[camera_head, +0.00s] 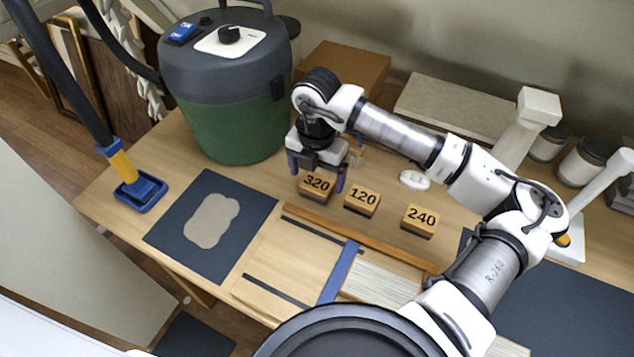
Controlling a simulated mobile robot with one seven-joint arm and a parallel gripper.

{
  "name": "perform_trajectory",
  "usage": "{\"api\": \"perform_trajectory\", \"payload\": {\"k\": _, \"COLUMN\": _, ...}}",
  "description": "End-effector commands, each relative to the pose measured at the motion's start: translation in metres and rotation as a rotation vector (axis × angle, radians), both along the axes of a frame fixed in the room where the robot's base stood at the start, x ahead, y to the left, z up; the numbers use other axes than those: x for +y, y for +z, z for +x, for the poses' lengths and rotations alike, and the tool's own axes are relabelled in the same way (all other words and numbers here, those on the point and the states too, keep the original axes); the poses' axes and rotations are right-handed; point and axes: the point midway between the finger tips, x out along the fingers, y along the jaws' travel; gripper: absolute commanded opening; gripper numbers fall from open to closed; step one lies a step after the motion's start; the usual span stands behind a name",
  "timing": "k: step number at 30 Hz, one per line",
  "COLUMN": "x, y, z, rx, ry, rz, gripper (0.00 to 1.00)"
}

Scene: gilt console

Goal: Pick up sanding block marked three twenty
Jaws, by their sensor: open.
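The sanding block marked 320 (315,187) lies on the wooden bench, the leftmost of three like blocks. Beside it are the block marked 120 (362,199) and, further right, the block marked 240 (420,219). My gripper (316,180) points down at the 320 block, with its purple-tipped fingers apart, one toward each side of it. The fingers hide part of the block's back edge. I cannot tell whether they touch the block or how high they are.
A green shop vacuum (228,110) stands behind on the left. A dark mat (170,230) and a wooden frame piece (290,250) with a blue strip (341,270) lie in front. A white disc (414,180) lies behind the blocks. Jars (582,160) stand at the right.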

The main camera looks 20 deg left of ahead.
Motion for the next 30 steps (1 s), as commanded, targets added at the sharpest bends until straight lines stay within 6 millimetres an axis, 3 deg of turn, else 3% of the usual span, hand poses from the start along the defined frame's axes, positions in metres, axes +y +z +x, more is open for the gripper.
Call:
{"api": "perform_trajectory", "payload": {"k": 6, "x": -0.001, "y": -0.026, "z": -0.002, "rx": 0.003, "ry": 0.0, "rz": 0.001, "gripper": 0.87}}
{"api": "perform_trajectory", "payload": {"k": 15, "x": -0.001, "y": -0.032, "z": -0.001, "rx": 0.0, "ry": 0.0, "rz": 0.0, "gripper": 0.86}}
{"api": "perform_trajectory", "payload": {"k": 26, "x": -0.001, "y": -0.031, "z": -0.001, "rx": 0.0, "ry": 0.0, "rz": -0.001, "gripper": 0.39}}
{"api": "perform_trajectory", "payload": {"k": 30, "x": -0.001, "y": -0.031, "z": -0.001, "rx": 0.0, "ry": 0.0, "rz": -0.001, "gripper": 0.39}}
